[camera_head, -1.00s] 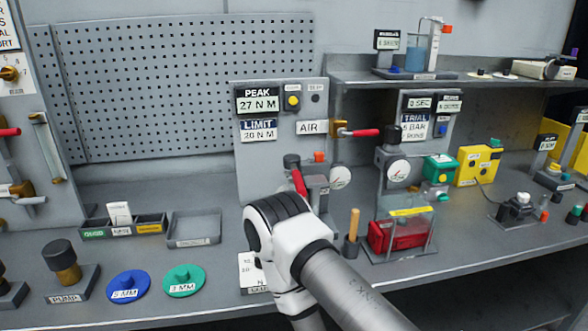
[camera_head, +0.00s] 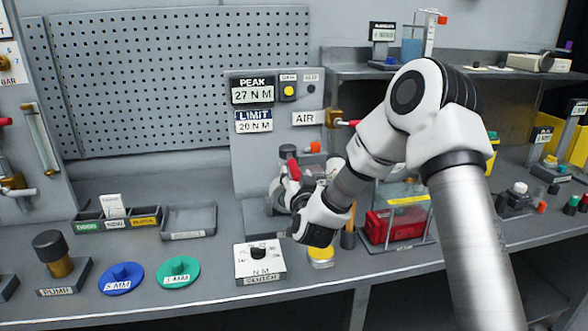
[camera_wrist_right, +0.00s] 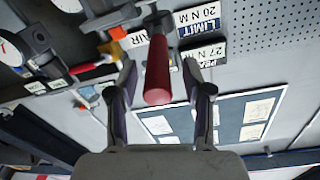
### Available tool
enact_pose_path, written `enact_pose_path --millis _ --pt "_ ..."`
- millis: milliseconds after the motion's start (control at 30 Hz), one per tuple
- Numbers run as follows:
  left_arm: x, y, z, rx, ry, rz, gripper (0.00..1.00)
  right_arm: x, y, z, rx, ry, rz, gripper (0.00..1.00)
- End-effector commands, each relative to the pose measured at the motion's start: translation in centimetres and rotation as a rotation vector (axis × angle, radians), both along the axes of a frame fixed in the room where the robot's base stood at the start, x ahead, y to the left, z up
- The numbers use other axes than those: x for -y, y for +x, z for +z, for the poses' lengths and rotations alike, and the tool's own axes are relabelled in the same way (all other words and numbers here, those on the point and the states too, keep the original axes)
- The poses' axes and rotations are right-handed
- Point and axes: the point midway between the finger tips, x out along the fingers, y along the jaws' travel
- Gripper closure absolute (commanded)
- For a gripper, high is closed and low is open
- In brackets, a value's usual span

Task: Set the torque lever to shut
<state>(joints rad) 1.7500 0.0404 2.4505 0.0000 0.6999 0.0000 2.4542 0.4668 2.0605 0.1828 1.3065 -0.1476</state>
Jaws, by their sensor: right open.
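The torque lever, a red handle (camera_head: 294,170), stands on the test rig (camera_head: 262,205) below the PEAK 27 N M and LIMIT 20 N M displays (camera_head: 253,95). In the right wrist view its red grip (camera_wrist_right: 158,88) points toward the camera, between the two fingers of my right gripper (camera_wrist_right: 159,70). The fingers are open, with a gap visible on each side of the grip. In the head view my right gripper (camera_head: 284,192) is beside and just below the lever, partly hidden by my wrist. My left gripper is not in view.
A red-handled AIR valve (camera_head: 344,123) is right of the lever, partly near my arm. A white clutch box with a black knob (camera_head: 259,264) sits below the gripper. A red block (camera_head: 395,225) in a clear-sided stand is to the right. An empty tray (camera_head: 189,221) lies left.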

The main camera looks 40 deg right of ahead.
Motion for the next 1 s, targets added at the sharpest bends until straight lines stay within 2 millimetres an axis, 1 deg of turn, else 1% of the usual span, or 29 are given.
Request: enact_pose_path --millis 33,100,200,433,467,500,600,1000 --pt "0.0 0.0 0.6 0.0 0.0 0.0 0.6 0.5 0.8 0.2 0.0 -0.001 -0.002 0.5" --pt "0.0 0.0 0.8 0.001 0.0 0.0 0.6 1.0 1.8 0.2 -0.001 -0.002 -0.001 0.5" --pt "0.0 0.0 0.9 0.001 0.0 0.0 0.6 1.4 2.6 0.0 -0.002 -0.001 0.0 0.5" --pt "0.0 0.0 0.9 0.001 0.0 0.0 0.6 1.5 2.9 -0.1 -0.002 0.0 0.001 0.5" --pt "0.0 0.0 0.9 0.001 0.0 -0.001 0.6 1.5 2.8 -0.1 -0.002 0.0 0.001 0.53" --pt "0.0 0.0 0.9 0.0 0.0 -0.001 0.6 1.5 2.8 -0.1 -0.003 0.0 0.002 0.68" --pt "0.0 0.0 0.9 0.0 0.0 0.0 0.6 1.5 2.8 -0.1 -0.003 0.0 0.002 1.0" --pt "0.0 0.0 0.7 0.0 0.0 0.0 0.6 1.3 2.9 -0.2 -0.004 0.0 -0.023 1.0"
